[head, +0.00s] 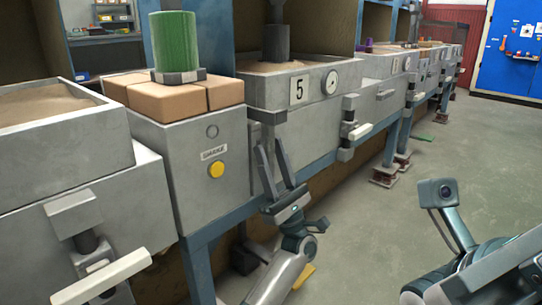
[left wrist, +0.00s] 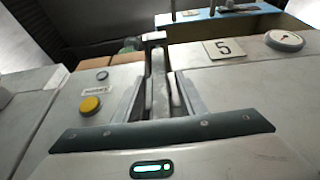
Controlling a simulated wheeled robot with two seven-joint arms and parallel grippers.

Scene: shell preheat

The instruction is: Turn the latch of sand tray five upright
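Sand tray five (head: 314,94) is a grey sand-filled box with a "5" plate (head: 299,90) and a round gauge (head: 330,83); the plate also shows in the left wrist view (left wrist: 223,48). Its latch bracket (head: 268,116) sticks out low at the tray's front left. My left gripper (head: 271,146) is just below the bracket with fingers apart. In the left wrist view, the grey latch bar (left wrist: 159,82) lies lengthwise between the fingers, with its end near the bracket (left wrist: 153,37). I cannot tell whether the fingers touch it.
Left of tray five stands a grey box with a yellow button (head: 216,170), tan blocks (head: 180,97) and a green cylinder (head: 175,45) on top. Another latch handle (head: 360,131) juts out to the right. The grey floor (head: 400,220) is mostly open.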

